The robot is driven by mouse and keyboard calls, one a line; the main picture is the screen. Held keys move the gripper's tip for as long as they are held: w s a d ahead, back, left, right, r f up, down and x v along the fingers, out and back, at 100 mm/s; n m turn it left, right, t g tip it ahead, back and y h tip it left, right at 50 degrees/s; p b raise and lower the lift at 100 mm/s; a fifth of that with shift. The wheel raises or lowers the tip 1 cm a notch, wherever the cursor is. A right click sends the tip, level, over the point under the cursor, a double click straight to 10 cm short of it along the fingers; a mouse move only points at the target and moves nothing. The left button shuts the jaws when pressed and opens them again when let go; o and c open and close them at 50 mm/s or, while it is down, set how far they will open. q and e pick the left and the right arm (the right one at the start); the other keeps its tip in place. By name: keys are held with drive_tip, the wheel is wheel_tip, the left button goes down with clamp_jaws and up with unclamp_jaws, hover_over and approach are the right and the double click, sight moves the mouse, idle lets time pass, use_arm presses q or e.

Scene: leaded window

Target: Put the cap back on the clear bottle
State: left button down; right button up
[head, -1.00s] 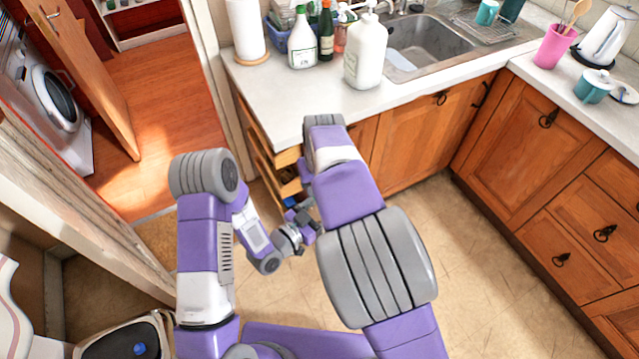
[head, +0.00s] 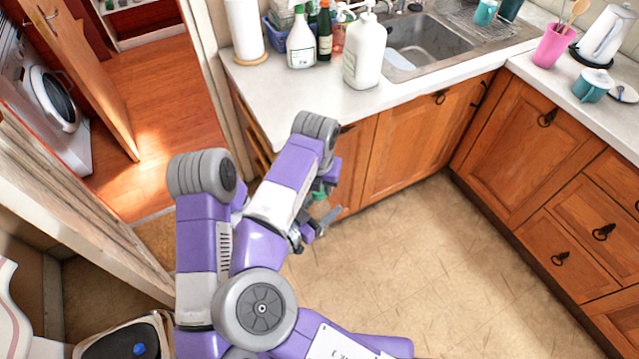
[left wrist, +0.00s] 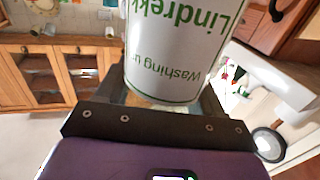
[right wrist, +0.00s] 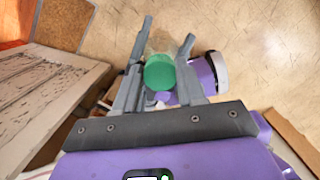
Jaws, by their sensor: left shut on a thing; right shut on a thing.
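A bottle (left wrist: 175,50) fills the upper middle of the left wrist view, between the jaws of my left gripper, which is shut on it. Its white label has green lettering, upside down in that view; its top is out of frame. In the head view my left gripper (head: 316,226) is low in front of the cabinets, and the bottle is hard to make out. A round green cap (right wrist: 160,71) is between the fingers of my right gripper (right wrist: 160,65), which is shut on it. The cap shows small in the head view (head: 318,189), partly behind my right arm, close above my left gripper.
The counter (head: 270,100) carries a white pump bottle (head: 365,52), a spray bottle (head: 300,42) and a paper roll (head: 247,30) left of the sink (head: 430,45). Wooden cabinets (head: 415,140) stand below. A door frame (head: 75,200) is close on the left. Floor (head: 430,260) at right is clear.

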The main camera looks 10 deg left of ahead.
drive_tip(key=o, duration=1)
drive_tip(key=shift+r, duration=2.3)
drive_tip(key=shift+c, duration=0.3)
